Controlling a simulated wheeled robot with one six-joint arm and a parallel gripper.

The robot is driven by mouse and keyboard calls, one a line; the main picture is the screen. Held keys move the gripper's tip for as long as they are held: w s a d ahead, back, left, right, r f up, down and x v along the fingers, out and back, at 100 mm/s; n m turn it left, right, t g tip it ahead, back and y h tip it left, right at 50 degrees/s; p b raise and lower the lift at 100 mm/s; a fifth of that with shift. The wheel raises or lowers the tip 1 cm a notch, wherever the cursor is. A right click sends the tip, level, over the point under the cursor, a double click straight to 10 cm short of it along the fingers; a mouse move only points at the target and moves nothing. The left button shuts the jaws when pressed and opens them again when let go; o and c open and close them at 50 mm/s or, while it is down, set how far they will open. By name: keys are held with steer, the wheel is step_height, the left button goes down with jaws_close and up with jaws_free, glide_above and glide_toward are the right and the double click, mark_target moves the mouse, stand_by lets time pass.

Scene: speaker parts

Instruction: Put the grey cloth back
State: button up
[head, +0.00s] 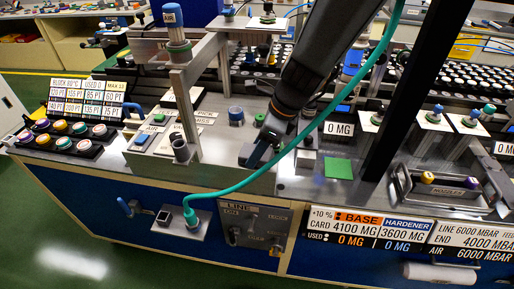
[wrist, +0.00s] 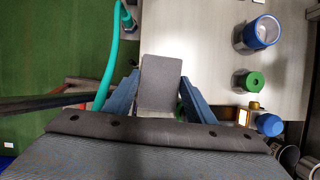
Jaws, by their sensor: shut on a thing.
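The grey cloth (wrist: 160,84) shows in the wrist view as a flat, folded-looking grey piece between the two blue fingers of my gripper (wrist: 158,95). The fingers are shut on it, and its far end sticks out past them. In the head view my gripper (head: 259,150) is low over the front part of the light bench top, left of the green square. The cloth is small and dark there, and I cannot tell whether it touches the bench.
A teal hose (head: 334,104) with a plug end (head: 191,217) crosses in front of the bench. A green square (head: 338,168) lies to the right of my gripper. A blue-rimmed cup (wrist: 262,32) and a green-topped part (wrist: 252,81) stand on the bench to the right in the wrist view.

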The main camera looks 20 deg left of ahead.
mark_target(268, 154)
steer(key=shift+f, duration=0.2)
steer(key=o, duration=1.3)
steer(key=shift+b, duration=0.45)
steer(key=b+v, duration=0.1)
steer(key=v, duration=0.7)
steer(key=shift+s+d+f+n+t+h+b, duration=0.3)
steer(key=shift+s+d+f+n+h, duration=0.7)
steer(key=shift+d+n, duration=3.05)
steer(key=shift+s+d+f+n+t+h+b, duration=0.35)
steer(key=shift+d+f+n, duration=1.3)
steer(key=shift+d, duration=4.65)
steer(key=shift+s+d+f+n+t+h+b, duration=0.15)
steer(key=shift+s+d+f+n+h+b, duration=0.55)
steer(key=shift+d+n, duration=3.45)
